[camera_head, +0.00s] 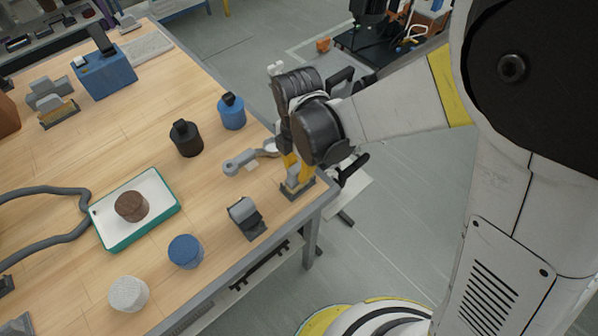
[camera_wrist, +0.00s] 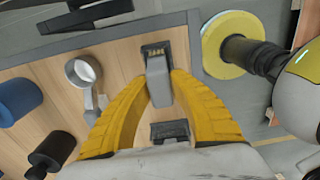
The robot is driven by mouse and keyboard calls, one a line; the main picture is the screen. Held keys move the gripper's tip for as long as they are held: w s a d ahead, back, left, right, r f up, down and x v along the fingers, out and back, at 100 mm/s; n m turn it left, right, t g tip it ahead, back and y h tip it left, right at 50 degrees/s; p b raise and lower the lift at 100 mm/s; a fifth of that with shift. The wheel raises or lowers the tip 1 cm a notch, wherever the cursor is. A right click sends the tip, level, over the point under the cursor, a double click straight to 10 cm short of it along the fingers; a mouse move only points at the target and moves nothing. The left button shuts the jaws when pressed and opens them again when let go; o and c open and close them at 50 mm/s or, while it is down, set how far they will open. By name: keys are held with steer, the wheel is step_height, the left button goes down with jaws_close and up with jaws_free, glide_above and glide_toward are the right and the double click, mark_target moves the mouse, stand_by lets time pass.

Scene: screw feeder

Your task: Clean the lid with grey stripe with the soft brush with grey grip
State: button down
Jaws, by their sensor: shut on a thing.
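My gripper (camera_head: 297,170) is near the table's right corner, its yellow fingers shut on the grey grip of a brush (camera_head: 298,188). In the wrist view my gripper (camera_wrist: 157,88) has the grey grip of the brush (camera_wrist: 157,66) between its fingertips, with a dark head and tan bristles at the far end. The brush is about upright, close over the wood; I cannot tell whether it touches. Round lid-like pieces stand to the left: brown (camera_head: 131,207), blue (camera_head: 186,251) and speckled white (camera_head: 128,294). I cannot make out a grey stripe on any.
The brown piece is on a white teal-rimmed tray (camera_head: 108,239). A grey-topped dark block (camera_head: 246,217) is close by. Another brush (camera_head: 58,112) and a blue box (camera_head: 103,72) are farther back.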

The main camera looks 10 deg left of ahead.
steer(key=shift+r+p, duration=2.25)
steer(key=shift+r, duration=1.05)
